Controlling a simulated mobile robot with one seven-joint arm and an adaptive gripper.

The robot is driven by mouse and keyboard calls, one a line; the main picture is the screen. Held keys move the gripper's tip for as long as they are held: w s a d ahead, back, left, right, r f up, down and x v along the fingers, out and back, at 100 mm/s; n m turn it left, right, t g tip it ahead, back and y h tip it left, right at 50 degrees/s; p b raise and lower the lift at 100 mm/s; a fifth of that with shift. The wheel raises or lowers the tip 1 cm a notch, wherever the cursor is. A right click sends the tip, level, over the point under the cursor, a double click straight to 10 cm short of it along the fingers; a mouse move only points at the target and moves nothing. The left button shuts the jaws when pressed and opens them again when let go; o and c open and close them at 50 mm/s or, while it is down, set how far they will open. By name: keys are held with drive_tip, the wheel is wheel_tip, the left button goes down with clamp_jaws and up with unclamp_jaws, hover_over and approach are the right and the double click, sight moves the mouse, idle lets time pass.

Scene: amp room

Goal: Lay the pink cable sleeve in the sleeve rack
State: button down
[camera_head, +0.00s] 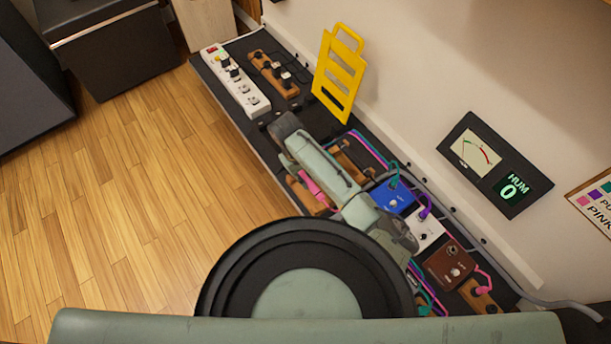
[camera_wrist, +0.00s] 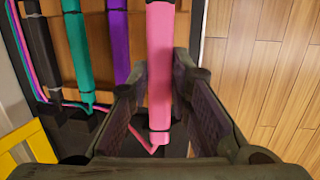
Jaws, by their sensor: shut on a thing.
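The pink cable sleeve (camera_wrist: 160,70) stands between the two fingers of my gripper (camera_wrist: 158,88) in the wrist view, and the fingers are shut on it. A thin pink cable shows at its lower end. To its left, a purple sleeve (camera_wrist: 118,40), a teal sleeve (camera_wrist: 77,45) and a dark sleeve (camera_wrist: 38,45) lie side by side over a wooden rack (camera_wrist: 98,22). In the head view, part of the pink sleeve (camera_head: 314,188) shows beside my arm, over wood (camera_head: 300,195). My arm hides my gripper and much of the rack there. I cannot tell whether the pink sleeve touches the wood.
A blue pedal (camera_head: 392,196) and a brown pedal (camera_head: 449,265) with cables sit on the dark board. A white power strip (camera_head: 236,80) and a yellow panel (camera_head: 338,75) stand farther back. Open wooden floor (camera_head: 120,200) lies to the left.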

drive_tip(key=shift+a+b+x, duration=0.15)
drive_tip(key=shift+b+x, duration=0.6)
drive_tip(key=shift+x, duration=0.05)
drive_tip(key=shift+a+b+x, duration=0.2)
drive_tip(key=shift+b+x, duration=0.5)
drive_tip(key=shift+x, duration=0.1)
drive_tip(key=shift+a+b+x, duration=0.2)
drive_tip(key=shift+b+x, duration=0.05)
drive_tip(key=shift+x, duration=0.6)
drive_tip(key=shift+a+b+x, duration=0.15)
drive_tip(key=shift+b+x, duration=0.1)
drive_tip(key=shift+x, duration=0.65)
drive_tip(key=shift+w+f, duration=0.15)
drive_tip(key=c, duration=1.4)
unclamp_jaws()
drive_tip(key=v, duration=1.2)
